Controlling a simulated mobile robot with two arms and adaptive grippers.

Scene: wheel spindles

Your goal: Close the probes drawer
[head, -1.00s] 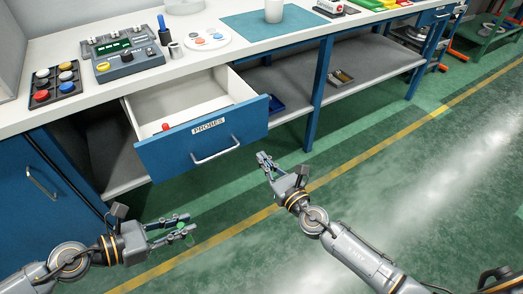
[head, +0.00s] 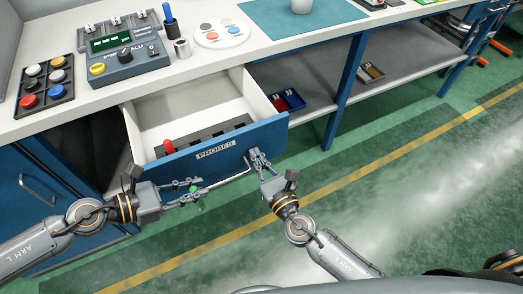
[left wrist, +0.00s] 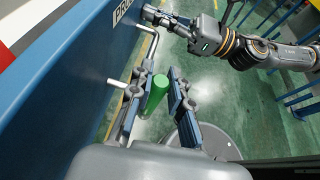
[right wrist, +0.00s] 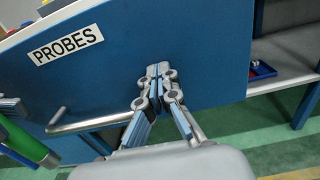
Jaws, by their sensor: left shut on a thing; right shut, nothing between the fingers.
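The probes drawer (head: 180,165) stands open, pulled out from under the bench. Its blue front bears a PROBES label (right wrist: 68,44) and a metal bar handle (right wrist: 90,122). Inside are a red-ended piece (head: 169,146) and a dark slotted holder (head: 215,135). My left gripper (left wrist: 164,88) is shut on a green cylinder (left wrist: 154,97), in front of the drawer near the handle's left end. My right gripper (right wrist: 158,70) is shut and empty at the drawer front, right of the handle. I cannot tell whether its tips touch the front.
The bench top (head: 225,60) above the drawer carries a control box (head: 125,62), a button tray (head: 45,88) and a round white plate (head: 221,33). A lower shelf (head: 330,85) holds a blue bin (head: 288,101). The green floor in front is clear.

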